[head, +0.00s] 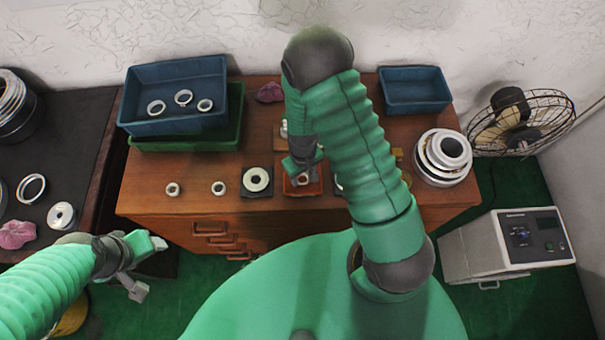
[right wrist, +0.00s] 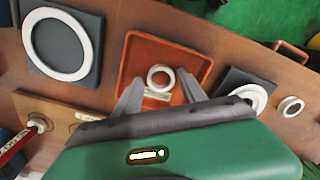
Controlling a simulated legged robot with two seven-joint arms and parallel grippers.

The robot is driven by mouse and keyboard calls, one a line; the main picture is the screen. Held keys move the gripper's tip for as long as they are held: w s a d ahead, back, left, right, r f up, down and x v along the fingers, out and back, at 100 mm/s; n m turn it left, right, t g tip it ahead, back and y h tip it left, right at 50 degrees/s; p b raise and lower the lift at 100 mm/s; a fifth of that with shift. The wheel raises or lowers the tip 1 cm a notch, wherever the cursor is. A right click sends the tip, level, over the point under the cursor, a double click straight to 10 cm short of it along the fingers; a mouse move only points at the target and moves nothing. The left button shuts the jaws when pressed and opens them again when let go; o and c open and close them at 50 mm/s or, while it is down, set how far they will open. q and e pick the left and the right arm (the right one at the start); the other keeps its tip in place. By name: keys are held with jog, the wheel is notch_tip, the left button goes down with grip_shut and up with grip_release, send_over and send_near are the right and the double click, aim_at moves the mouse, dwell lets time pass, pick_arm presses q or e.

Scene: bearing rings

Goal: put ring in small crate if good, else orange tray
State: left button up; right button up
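A small ring (right wrist: 160,77) lies in the orange tray (right wrist: 203,64), which has a small label inside. In the head view the orange tray (head: 316,188) is on the front of the wooden bench, partly hidden by my right arm. My right gripper (head: 303,174) is low over it. In the right wrist view its fingers (right wrist: 161,91) are spread, one on each side of the ring, with no clear grip. The small blue crate (head: 414,107) stands at the bench's back right and looks empty. My left gripper (head: 150,267) is open and empty, left of the bench front.
A large blue crate (head: 172,126) with three rings sits on a green crate (head: 185,144). Two loose rings (head: 218,188) and a dark pad with a ring (head: 257,181) lie left of the tray. Stacked rings (head: 443,158) stand at the right end, near a fan (head: 515,115).

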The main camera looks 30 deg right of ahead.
jog(key=shift+o, duration=0.7)
jog(key=shift+w+a+r, duration=0.1)
jog(key=shift+r, duration=0.2)
jog(key=s+a+r+t, duration=0.1)
jog(key=s+a+r, duration=0.1)
jog(key=r, duration=0.8)
jog(key=s+a+r+t, duration=0.1)
jog(key=s+a+r, duration=0.1)
jog(key=r, duration=0.8)
jog(key=shift+s+a+t, duration=0.2)
jog(key=shift+s+t, duration=0.05)
jog(key=shift+t, duration=0.05)
jog(key=shift+s+r, duration=0.1)
jog(key=shift+r, duration=0.05)
